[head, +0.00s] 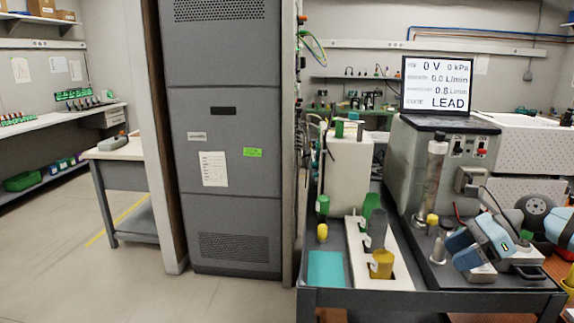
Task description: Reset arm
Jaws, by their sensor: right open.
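My right gripper (476,246) is at the lower right of the head view, over the right part of the dark cart (430,302). Its blue-grey fingers are apart, and I see nothing held between them. My right arm comes in from the right edge. A grey machine (403,165) with switches and a clear upright cylinder (433,172) stands behind the gripper. My left arm and gripper are out of view.
A white rack (358,262) on the cart holds grey and yellow capped pieces. A teal pad (325,268) lies left of it, and a white box (346,172) stands behind. A screen (437,85) reads LEAD. A tall grey cabinet (222,150) stands left; floor beyond is clear.

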